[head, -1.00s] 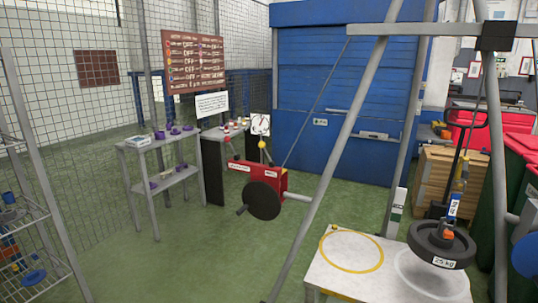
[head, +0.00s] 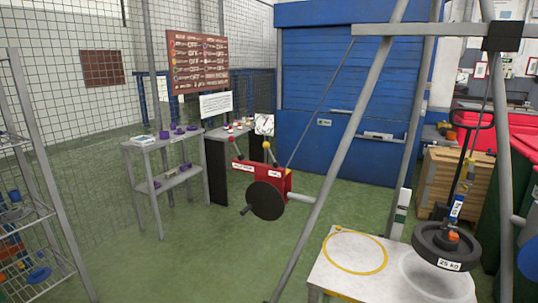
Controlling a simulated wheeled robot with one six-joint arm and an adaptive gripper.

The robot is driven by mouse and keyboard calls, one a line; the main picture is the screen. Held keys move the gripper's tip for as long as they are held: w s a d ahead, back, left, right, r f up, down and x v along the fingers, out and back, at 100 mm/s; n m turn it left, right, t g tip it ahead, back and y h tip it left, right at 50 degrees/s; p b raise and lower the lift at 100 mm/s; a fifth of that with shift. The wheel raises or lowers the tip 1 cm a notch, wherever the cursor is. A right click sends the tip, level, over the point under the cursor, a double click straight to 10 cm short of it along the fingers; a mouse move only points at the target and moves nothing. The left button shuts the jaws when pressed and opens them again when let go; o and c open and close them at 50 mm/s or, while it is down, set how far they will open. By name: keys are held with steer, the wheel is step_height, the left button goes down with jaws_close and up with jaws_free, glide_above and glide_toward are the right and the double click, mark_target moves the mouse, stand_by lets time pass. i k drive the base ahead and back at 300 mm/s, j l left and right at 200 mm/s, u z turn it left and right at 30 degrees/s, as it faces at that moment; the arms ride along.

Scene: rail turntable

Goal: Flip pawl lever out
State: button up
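A red winch box (head: 276,182) with a black round drum (head: 266,200) and a crank is fixed to the grey frame, left of the middle. Two thin levers rise from it. One has a red knob (head: 231,139) and leans left. The other has a yellow knob (head: 266,145) and stands closer to upright. White labels on the box are too small to read, so I cannot tell which lever is the pawl lever. A cable runs up from the winch. My gripper is not in view.
A black 25 KG weight (head: 430,256) hangs over a white table (head: 335,277) with a yellow ring. Grey frame legs (head: 338,155) slant across the right half. A grey shelf (head: 152,148) and a wire rack (head: 38,215) stand left. Green floor (head: 190,265) before the winch is clear.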

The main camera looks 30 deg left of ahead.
mark_target(266, 143)
steer(key=i+j+u, duration=0.15)
steer(key=i+j, duration=0.15)
steer(key=j, duration=0.4)
steer(key=i+j+u, duration=0.2)
steer(key=i+j, duration=0.15)
steer(key=j, duration=0.3)
steer(key=i+j+u, duration=0.15)
steer(key=i+j, duration=0.25)
steer(key=j, duration=0.25)
steer(key=i+j+u, duration=0.15)
steer(key=i+j, duration=0.3)
steer(key=j, duration=0.1)
